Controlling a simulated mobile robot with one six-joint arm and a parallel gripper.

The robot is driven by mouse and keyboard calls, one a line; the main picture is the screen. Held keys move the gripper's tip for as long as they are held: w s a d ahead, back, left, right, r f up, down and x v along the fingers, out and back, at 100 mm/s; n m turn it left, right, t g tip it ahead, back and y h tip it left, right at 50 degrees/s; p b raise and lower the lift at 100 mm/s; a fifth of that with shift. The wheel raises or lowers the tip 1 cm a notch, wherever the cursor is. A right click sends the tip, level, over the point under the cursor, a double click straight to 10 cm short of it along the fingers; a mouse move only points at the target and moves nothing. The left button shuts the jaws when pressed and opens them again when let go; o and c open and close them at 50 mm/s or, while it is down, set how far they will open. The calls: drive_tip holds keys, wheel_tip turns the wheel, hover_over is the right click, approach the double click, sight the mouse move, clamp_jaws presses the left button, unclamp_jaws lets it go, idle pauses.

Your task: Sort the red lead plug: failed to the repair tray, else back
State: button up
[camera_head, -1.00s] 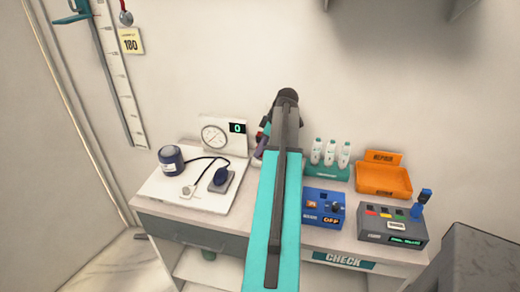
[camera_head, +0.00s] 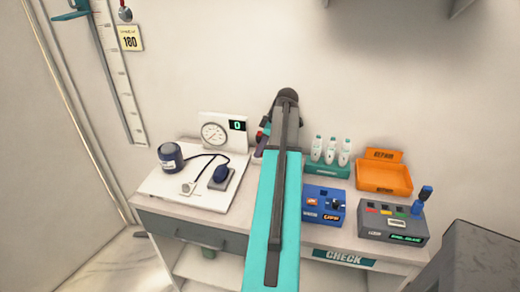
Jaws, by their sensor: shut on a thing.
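The orange repair tray (camera_head: 383,190) stands at the back right of the bench and looks empty. A grey tester box (camera_head: 394,222) with coloured buttons and a small green screen stands in front of it; the screen text is too small to read. A blue upright piece (camera_head: 422,198) stands at its right end. My arm covers the middle of the bench, and my gripper is hidden behind it. Small red and dark parts (camera_head: 262,138) show just left of the arm; I cannot tell whether they are the red lead plug.
A blue switch box (camera_head: 324,206) and white bottles in a green rack (camera_head: 327,170) stand right of my arm. A blood pressure set lies on a white board (camera_head: 190,200) at left, by a dial gauge (camera_head: 222,133) showing 0. A grey block (camera_head: 475,260) fills the lower right.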

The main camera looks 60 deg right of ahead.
drive_tip(key=o, duration=1.1)
drive_tip(key=shift+r, duration=0.15)
drive_tip(key=shift+b+v, duration=1.6)
drive_tip(key=shift+v, duration=5.2)
